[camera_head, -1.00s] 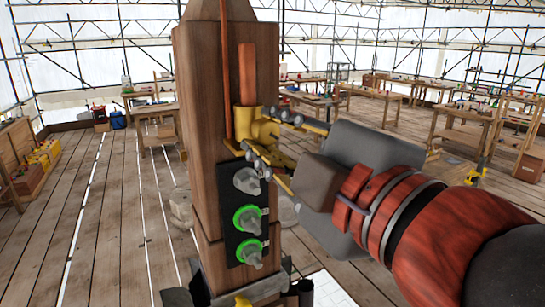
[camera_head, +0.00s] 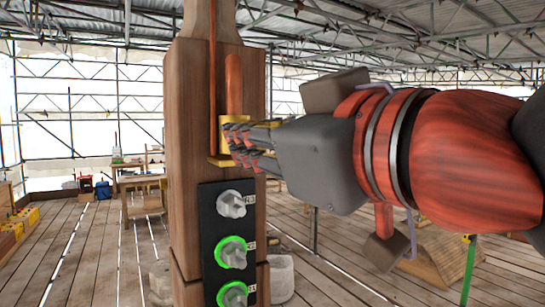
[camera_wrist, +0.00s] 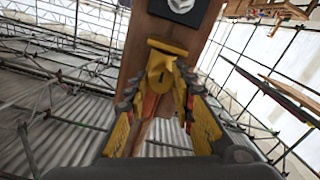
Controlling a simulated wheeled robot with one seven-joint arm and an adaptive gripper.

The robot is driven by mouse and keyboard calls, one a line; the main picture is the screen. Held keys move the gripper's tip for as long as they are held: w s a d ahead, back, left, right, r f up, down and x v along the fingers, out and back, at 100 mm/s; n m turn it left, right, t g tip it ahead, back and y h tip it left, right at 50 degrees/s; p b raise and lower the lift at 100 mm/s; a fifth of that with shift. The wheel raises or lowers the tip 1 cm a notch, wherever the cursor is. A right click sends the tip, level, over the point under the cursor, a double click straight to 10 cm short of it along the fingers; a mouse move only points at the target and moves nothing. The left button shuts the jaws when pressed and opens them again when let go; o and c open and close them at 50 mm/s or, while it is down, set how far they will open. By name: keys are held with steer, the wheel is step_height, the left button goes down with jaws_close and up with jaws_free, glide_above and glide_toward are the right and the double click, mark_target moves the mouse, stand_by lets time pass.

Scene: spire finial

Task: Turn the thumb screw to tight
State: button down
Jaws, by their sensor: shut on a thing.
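A wooden post (camera_head: 186,130) stands upright left of centre in the head view. On its front is a yellow clamp fitting (camera_head: 221,161) around a copper rod (camera_head: 234,85). The yellow thumb screw (camera_wrist: 160,68) shows in the wrist view, with its wing toward my fingers. My gripper (camera_head: 240,140) reaches in from the right, its fingers shut on the thumb screw; the wrist view shows the fingers (camera_wrist: 158,100) on both sides of it. In the head view my fingers hide the screw and most of the clamp. How tight it is cannot be told.
Below the clamp is a black panel (camera_head: 208,215) with a plain grey knob (camera_head: 233,205) on top and two knobs (camera_head: 232,252) ringed in green. A thin copper strip (camera_head: 212,75) runs up the post.

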steer(key=shift+w+f+m+b, duration=0.1)
steer(key=shift+f+m+b, duration=0.1)
steer(key=shift+m+b, duration=0.3)
steer(key=c, duration=1.5)
jaws_free()
steer(key=shift+r, duration=0.1)
steer(key=v, duration=0.7)
steer(key=shift+s+d, duration=0.15)
steer(key=shift+s, duration=0.1)
